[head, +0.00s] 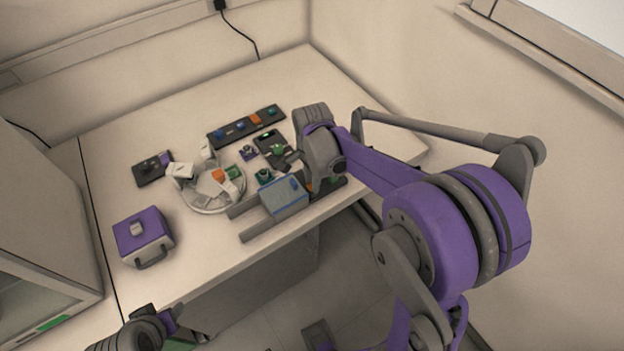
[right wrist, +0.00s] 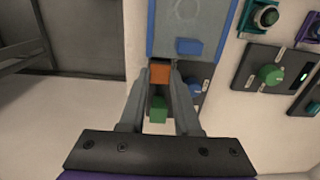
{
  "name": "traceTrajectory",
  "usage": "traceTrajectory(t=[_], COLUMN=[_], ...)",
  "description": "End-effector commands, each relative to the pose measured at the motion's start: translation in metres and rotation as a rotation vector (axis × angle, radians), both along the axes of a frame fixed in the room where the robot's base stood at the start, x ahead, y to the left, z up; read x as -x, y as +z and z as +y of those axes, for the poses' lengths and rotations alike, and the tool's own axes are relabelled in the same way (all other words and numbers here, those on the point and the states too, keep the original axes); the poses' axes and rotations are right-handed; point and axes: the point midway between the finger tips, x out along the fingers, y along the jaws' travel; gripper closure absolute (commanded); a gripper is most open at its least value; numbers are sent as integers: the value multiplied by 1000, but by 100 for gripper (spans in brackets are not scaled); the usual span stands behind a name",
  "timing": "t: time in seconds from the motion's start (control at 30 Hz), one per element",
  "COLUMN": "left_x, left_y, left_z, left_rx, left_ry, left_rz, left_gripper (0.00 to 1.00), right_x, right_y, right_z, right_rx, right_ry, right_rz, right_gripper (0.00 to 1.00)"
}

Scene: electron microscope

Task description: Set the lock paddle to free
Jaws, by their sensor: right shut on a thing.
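My right gripper (right wrist: 161,70) is shut on an orange paddle (right wrist: 160,75) at the edge of a blue-topped block. In the head view the paddle (head: 309,187) shows only as a small orange patch beside the block, mostly hidden by my right arm. A green piece (right wrist: 158,112) shows between the fingers, nearer the palm.
A control strip (head: 246,127) with several knobs lies behind, and a dark panel with a green knob (right wrist: 270,74) is close to the right gripper. A round tray (head: 210,207) with small parts and a purple box (head: 143,235) stand to the left.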

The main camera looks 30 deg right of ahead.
Motion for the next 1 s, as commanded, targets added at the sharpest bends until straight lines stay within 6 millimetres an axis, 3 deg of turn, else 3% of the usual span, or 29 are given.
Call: traceTrajectory(t=[0.3, 0.5, 0.53, 0.7, 1.0], left_x=[-3, -2, -2, -2, -2], left_y=[10, 9, 9, 9, 9], left_z=[0, 0, 0, 0, 0], left_rx=[0, 0, 0, 0, 0], left_ry=[0, 0, 0, 0, 0], left_rz=[-5, -4, -4, -4, -4], left_gripper=[50, 50, 50, 50, 50], right_x=[0, 0, 0, 0, 0], right_y=[20, 19, 19, 18, 20], right_z=[0, 0, 0, 0, 0], right_rx=[0, 0, 1, 0, 0], right_ry=[0, 0, 0, 0, 0], right_rz=[-1, -1, -1, -1, 0], right_gripper=[100, 100, 65, 38, 38])
